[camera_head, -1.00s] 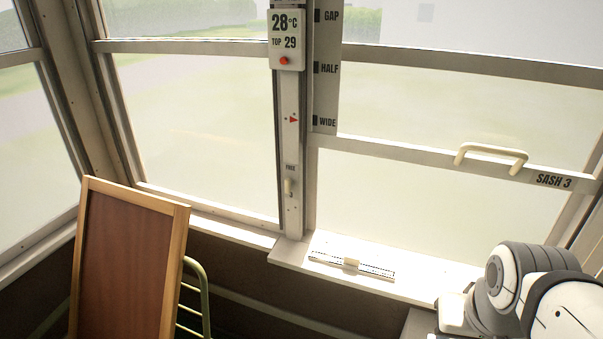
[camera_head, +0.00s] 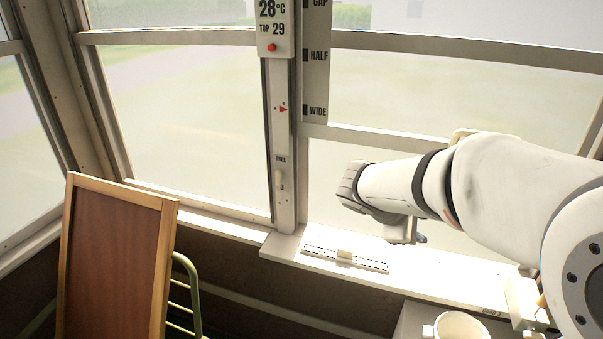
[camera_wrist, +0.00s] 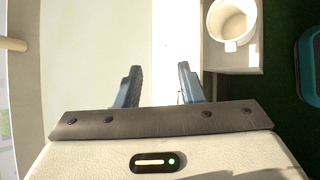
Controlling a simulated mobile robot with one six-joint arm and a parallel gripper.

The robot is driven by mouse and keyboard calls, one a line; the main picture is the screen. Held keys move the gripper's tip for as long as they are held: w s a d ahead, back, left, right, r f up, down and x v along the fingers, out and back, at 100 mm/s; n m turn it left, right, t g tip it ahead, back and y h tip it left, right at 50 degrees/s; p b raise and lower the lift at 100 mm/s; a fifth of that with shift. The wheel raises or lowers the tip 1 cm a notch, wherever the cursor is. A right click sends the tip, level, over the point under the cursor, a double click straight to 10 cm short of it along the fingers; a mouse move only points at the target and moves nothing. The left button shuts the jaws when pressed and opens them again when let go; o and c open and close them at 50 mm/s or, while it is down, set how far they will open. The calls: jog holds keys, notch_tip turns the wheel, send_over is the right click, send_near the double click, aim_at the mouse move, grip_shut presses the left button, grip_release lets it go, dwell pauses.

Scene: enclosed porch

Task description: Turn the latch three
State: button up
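The latch (camera_head: 279,182) is a small cream lever on the window post. It hangs under the label FREE and over a figure 3. It points roughly downward. My gripper is open and empty in the wrist view (camera_wrist: 160,84), with its two blue-grey fingers apart. In the head view my arm reaches in from the right, over the sill. My gripper there is mostly hidden by the wrist, to the right of the latch and apart from it. The latch does not show in the wrist view.
A ruler-like strip with a cream slider (camera_head: 344,255) lies on the sill. A white cup (camera_head: 461,327) stands at the lower right and also shows in the wrist view (camera_wrist: 232,20). A wood-framed board (camera_head: 112,265) stands at left. The sash handle (camera_head: 485,133) is partly behind my arm.

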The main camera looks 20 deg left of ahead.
jog(key=w+a+f+n+t, duration=0.2)
jog(key=w+a+n+t, duration=0.2)
jog(key=w+a+n, duration=0.55)
jog(key=n+t+y+b, duration=0.2)
jog(key=n+t+y, duration=0.4)
jog(key=n+t, duration=0.3)
send_near(277, 178)
jog(key=w+r+g, duration=0.1)
jog(key=w, duration=0.1)
jog(key=shift+n, duration=0.35)
jog(key=w, duration=0.2)
jog(key=w+p, duration=0.1)
jog(key=w, duration=0.2)
jog(key=w+p, duration=0.1)
jog(key=w, duration=0.1)
jog(key=shift+w+d, duration=0.15)
jog(key=shift+d, duration=0.2)
